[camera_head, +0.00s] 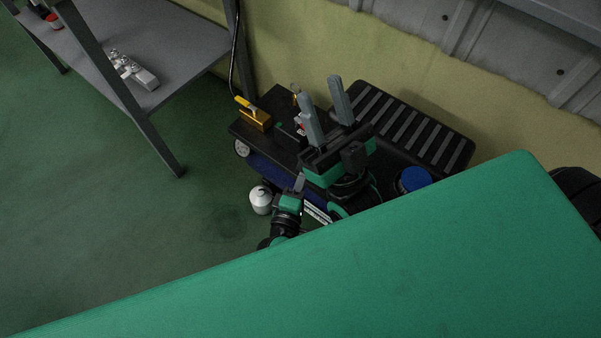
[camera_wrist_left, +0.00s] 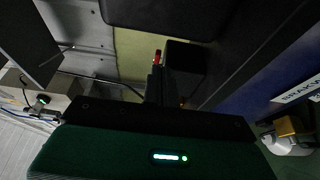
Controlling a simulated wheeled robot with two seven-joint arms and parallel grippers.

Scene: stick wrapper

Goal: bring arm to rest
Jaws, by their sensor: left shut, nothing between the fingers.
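My right gripper (camera_head: 319,96) shows in the head view above the dark cart (camera_head: 268,140), its two grey fingers pointing up and spread apart with nothing between them. My left gripper (camera_head: 300,182) is lower and to the left, beside the cart's front side, with its fingers closed together and empty. In the left wrist view my left gripper's dark fingers (camera_wrist_left: 157,82) stand together above its green and black body. A small red spot shows at their tip; I cannot tell what it belongs to. My large green body part covers the lower head view.
A blue round lid (camera_head: 414,179) lies right of my right gripper. A white container (camera_head: 261,200) stands by the cart. A grey shelf (camera_head: 185,45) stands at upper left. Green floor (camera_head: 100,220) is clear at left.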

